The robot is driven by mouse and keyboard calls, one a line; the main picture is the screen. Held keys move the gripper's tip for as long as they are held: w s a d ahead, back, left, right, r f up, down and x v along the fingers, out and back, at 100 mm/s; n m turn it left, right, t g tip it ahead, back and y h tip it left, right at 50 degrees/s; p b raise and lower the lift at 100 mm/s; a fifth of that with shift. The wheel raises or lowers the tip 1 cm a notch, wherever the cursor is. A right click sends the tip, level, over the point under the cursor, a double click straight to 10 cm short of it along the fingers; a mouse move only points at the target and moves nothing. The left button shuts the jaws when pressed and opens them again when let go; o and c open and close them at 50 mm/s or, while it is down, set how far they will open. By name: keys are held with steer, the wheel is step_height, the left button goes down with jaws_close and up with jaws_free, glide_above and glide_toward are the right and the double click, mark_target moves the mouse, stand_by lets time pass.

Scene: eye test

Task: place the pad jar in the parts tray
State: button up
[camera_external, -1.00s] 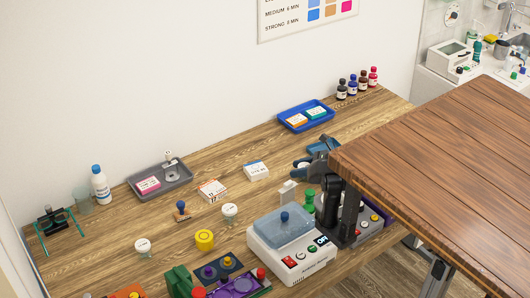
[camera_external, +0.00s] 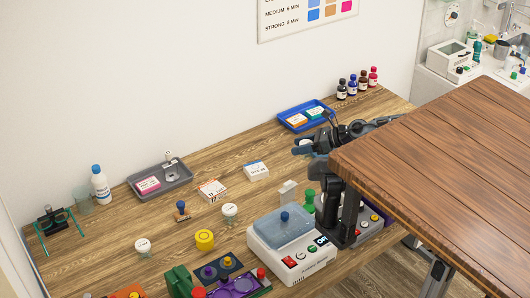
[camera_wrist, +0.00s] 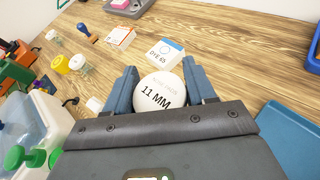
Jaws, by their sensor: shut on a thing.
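My gripper (camera_external: 303,148) is shut on a jar with a white round lid (camera_wrist: 158,90). The lid reads "11 MM" under fainter text, seemingly "NOSE PADS", and its sides are mostly hidden. The blue fingers sit on both sides of it. In the external view the gripper is above the table's right part, in front of the blue tray (camera_external: 311,128), which holds an orange and a teal box. A grey tray (camera_external: 165,194) farther left holds a pink-labelled box and a small silvery item. Neither tray bears a readable name, so I cannot tell which is the parts tray.
Two white-lidded jars (camera_external: 230,210) (camera_external: 142,245), a yellow jar (camera_external: 204,240), a stamp (camera_external: 181,211) and two boxes (camera_external: 212,191) (camera_external: 256,171) stand on the table. A white machine (camera_external: 290,246) is in front. Wood is clear between the two trays.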

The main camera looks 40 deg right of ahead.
steer(key=s+d+r, duration=0.2)
steer(key=d, duration=2.4)
steer(key=shift+n+g+y, duration=0.3)
steer(key=shift+y, duration=0.1)
steer(key=x, duration=0.4)
steer(key=f+p+x, duration=0.1)
steer(key=x, duration=0.3)
steer(key=d+f+x, duration=0.1)
steer(key=x, duration=0.3)
steer(key=shift+w+f, duration=0.1)
steer(key=shift+f, duration=0.1)
steer(key=shift+f+p, duration=0.55)
steer(key=shift+f, duration=1.55)
steer(key=shift+f, duration=0.15)
steer(key=o, duration=1)
